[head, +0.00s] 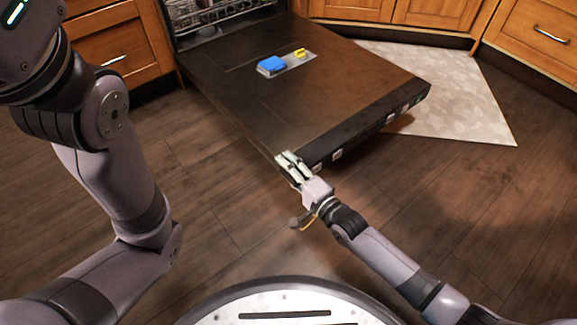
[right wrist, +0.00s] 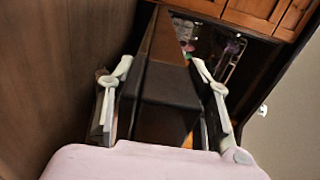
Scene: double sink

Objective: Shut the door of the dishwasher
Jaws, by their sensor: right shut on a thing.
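The dishwasher door (head: 290,95) is dark brown and folded down open, lying roughly level above the floor. Its inner side faces up, with a blue lid and a yellow piece in a small panel. My right gripper (head: 291,160) is at the near left corner of the door's outer edge. In the right wrist view, its two fingers (right wrist: 163,80) lie on both sides of the dark door edge (right wrist: 165,85), shut on it. My left arm shows at the left of the head view, but its gripper is out of the picture.
The dishwasher's rack (head: 205,12) shows inside the opening at the top. Wooden cabinets stand on both sides, with a drawer (head: 115,50) at the left. A pale mat (head: 450,110) lies to the right. The wooden floor (head: 215,205) in front of the door is clear.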

